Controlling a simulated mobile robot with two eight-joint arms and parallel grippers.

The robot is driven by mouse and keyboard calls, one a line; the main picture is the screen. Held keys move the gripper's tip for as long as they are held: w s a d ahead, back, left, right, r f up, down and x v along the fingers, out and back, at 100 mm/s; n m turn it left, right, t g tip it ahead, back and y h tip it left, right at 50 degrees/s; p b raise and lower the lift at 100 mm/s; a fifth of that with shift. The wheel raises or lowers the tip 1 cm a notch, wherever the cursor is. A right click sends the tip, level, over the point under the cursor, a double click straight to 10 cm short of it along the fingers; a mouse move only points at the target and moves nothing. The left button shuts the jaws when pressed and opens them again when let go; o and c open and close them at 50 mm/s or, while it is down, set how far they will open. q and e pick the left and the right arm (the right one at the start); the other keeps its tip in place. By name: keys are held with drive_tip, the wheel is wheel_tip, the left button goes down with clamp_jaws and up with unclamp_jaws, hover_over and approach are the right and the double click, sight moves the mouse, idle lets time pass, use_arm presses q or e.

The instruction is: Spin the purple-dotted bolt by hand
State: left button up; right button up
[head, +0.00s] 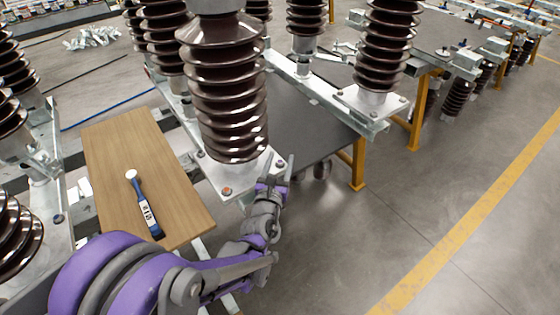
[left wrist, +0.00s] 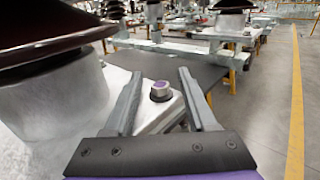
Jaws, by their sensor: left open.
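The purple-dotted bolt (left wrist: 160,91) stands upright on a corner of a metal base plate, a purple dot on its top. In the left wrist view it sits between my left gripper's fingers (left wrist: 159,74), with a gap on both sides. In the head view the bolt (head: 280,163) is small, near the right corner of the plate under the large brown insulator (head: 222,90). My left gripper (head: 280,159) is open and empty there, its fingers pointing away toward the plate corner. My right gripper is not in view.
An orange-dotted bolt (head: 227,191) sits on the plate's near corner. A wooden board (head: 140,165) with a blue-handled tool (head: 140,200) lies to the left. More insulators stand close around. Open floor (head: 400,220) lies to the right, with a yellow line.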

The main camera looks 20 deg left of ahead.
use_arm(q)
drive_tip(key=shift+s, duration=0.15)
drive_tip(key=v, duration=1)
drive_tip(key=shift+s, duration=0.25)
drive_tip(key=shift+d, duration=0.1)
